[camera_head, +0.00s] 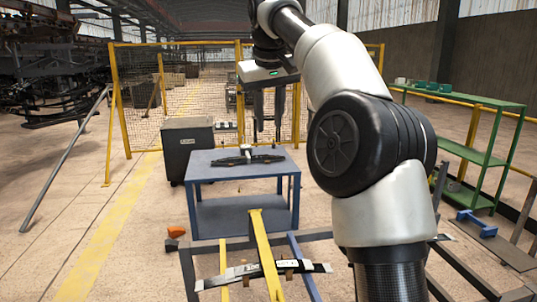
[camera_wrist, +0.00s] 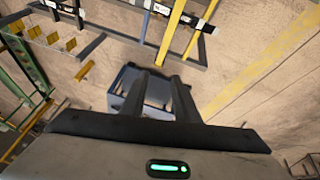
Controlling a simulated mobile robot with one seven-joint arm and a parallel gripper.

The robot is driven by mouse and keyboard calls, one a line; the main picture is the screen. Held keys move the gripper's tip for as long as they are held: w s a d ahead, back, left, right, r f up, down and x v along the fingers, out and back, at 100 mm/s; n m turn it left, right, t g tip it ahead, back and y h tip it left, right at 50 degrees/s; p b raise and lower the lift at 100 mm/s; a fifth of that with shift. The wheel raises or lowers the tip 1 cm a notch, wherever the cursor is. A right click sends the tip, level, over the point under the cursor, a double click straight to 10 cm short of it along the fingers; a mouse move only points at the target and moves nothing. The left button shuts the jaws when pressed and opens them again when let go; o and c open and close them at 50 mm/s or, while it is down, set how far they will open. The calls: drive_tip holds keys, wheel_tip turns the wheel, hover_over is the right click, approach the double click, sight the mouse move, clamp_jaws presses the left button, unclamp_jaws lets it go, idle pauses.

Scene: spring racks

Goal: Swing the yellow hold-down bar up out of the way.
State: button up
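The yellow hold-down bar (camera_head: 262,245) runs from the bottom edge of the head view up to a free-looking end, crossing over a dark leaf spring (camera_head: 222,280) with pale labels. The bar also shows in the wrist view (camera_wrist: 173,30), slanting near the top; the spring (camera_wrist: 205,25) lies behind it there. My gripper (camera_head: 268,122) hangs high, well apart from the bar, with its two dark fingers pointing down. In the wrist view its fingers (camera_wrist: 158,82) are apart with nothing between them. The bar's near end is cut off in the head view.
A dark rack frame (camera_head: 188,272) surrounds the spring. A blue table (camera_head: 215,174) carrying dark parts stands beyond it. A dark grey cabinet (camera_head: 188,148) and yellow mesh fence are behind. A green shelf (camera_head: 490,152) stands right. An orange object (camera_head: 176,231) lies on the floor.

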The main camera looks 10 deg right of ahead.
drive_tip(key=b+x, duration=0.2)
drive_tip(key=x, duration=0.7)
drive_tip(key=shift+f, duration=0.15)
clamp_jaws()
drive_tip(key=c, duration=0.6)
unclamp_jaws()
drive_tip(key=shift+c, duration=0.2)
drive_tip(key=o, duration=0.6)
drive_tip(key=shift+o, duration=0.2)
